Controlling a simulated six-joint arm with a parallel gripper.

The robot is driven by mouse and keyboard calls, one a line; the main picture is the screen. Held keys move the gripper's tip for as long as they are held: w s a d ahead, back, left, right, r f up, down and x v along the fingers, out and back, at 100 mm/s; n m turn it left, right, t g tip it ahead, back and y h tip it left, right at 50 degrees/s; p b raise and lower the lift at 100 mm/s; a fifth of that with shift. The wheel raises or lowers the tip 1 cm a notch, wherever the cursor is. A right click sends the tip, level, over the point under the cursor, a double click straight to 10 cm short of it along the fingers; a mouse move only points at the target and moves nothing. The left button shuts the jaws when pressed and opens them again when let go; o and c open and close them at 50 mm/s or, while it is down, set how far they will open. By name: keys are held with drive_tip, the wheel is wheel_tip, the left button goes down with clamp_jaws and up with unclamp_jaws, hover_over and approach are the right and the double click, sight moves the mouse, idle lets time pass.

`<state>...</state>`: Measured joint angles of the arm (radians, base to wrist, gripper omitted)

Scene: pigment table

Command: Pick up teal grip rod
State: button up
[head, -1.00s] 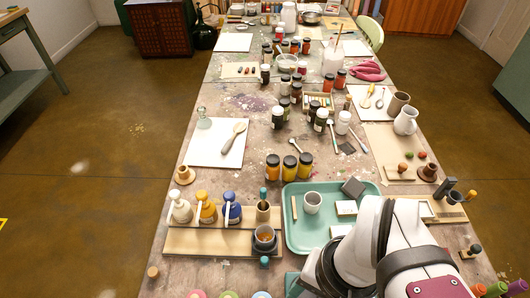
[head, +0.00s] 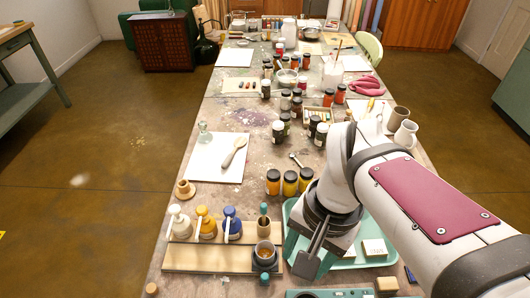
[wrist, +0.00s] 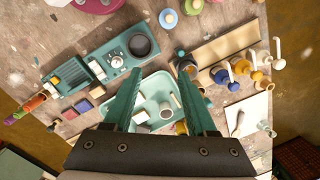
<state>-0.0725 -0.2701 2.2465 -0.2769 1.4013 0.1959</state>
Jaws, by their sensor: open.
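The teal grip rod (head: 263,209) stands upright in a brown holder on the right part of the wooden board (head: 200,258) in the head view. Its teal top shows; its lower part is inside the holder. My gripper is open and empty; in the wrist view its two teal fingers (wrist: 160,68) are wide apart. In the head view it hangs over the teal tray, right of the rod and apart from it. In the wrist view I cannot make out the rod clearly; the right finger seems to cover its place.
A grey cup (head: 265,254) stands just in front of the rod. Yellow and blue pump bottles (head: 206,223) stand left of it on the board. The teal tray (head: 374,262) lies under my arm. A teal box (wrist: 140,45) shows in the wrist view.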

drive_tip(key=w+a, duration=0.2)
drive_tip(key=w, duration=0.6)
drive_tip(key=m+h, duration=0.1)
drive_tip(key=m, duration=0.1)
approach(264, 213)
drive_tip(key=f, duration=1.1)
drive_tip(key=shift+w+a+f, duration=0.2)
drive_tip(key=shift+w+f, duration=0.15)
clamp_jaws()
